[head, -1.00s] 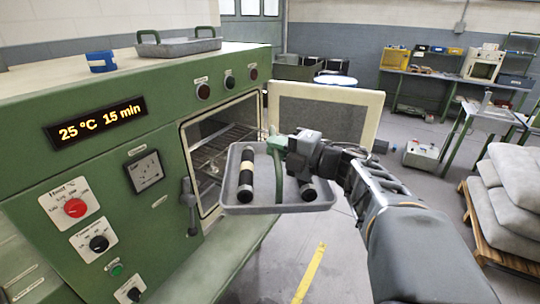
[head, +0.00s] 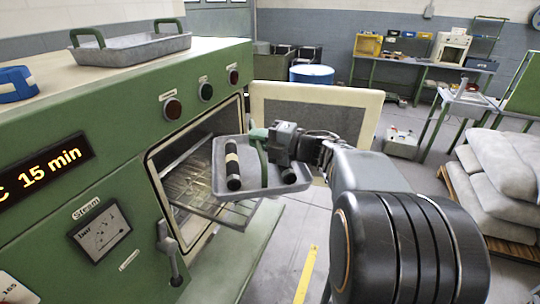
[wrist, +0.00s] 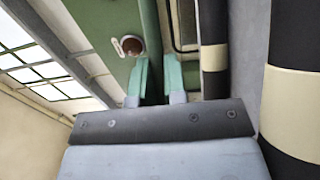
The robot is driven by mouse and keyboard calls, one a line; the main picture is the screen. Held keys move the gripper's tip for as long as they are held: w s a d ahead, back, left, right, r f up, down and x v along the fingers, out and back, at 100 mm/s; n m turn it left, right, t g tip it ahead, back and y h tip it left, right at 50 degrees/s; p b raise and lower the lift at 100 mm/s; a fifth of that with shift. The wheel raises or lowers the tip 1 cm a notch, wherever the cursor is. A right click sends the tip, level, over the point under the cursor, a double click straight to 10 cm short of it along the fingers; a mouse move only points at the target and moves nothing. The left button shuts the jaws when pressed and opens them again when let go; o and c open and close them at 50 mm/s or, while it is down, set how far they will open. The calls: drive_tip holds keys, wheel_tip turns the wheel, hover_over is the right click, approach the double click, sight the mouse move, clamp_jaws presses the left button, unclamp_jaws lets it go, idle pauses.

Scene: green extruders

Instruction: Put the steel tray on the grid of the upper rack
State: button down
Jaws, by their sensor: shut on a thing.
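The steel tray (head: 275,181) is grey and shallow, with a green handle (head: 264,172) and two dark rollers (head: 233,165) with pale bands in it. My gripper (head: 262,138) is shut on the green handle and holds the tray in front of the oven's open chamber. The wrist view shows green fingers (wrist: 157,75) at the handle and banded rollers (wrist: 290,95) close by. A wire grid (head: 190,185) shows inside the chamber and reaches out through the opening, below and left of the tray. The tray hides part of it. I cannot tell which rack level it is.
The green oven (head: 130,130) fills the left, with a lever (head: 170,250) beside the opening. Its pale-framed door (head: 368,110) stands open behind the tray. Another steel tray (head: 135,48) and a blue ring (head: 15,82) sit on top. Sacks (head: 490,175) lie at right.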

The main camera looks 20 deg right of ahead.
drive_tip(key=w+d+f+p, duration=0.1)
drive_tip(key=w+d+f, duration=0.1)
drive_tip(key=f, duration=0.1)
drive_tip(key=w+d+f, duration=0.2)
drive_tip(key=d+f, duration=0.1)
drive_tip(key=shift+w+d+p, duration=0.35)
drive_tip(key=shift+w+p, duration=0.05)
drive_tip(key=shift+w+d+f, duration=0.2)
drive_tip(key=shift+d+f, duration=0.1)
drive_tip(key=shift+f, duration=0.2)
wheel_tip(320, 180, down, 3)
drive_tip(key=shift+w+d+r+p, duration=0.1)
drive_tip(key=shift+p, duration=0.25)
drive_tip(key=shift+f, duration=0.25)
drive_tip(key=shift+f+b, duration=0.2)
drive_tip(key=shift+b, duration=0.1)
drive_tip(key=c, duration=1.2)
unclamp_jaws()
drive_tip(key=shift+o, duration=0.2)
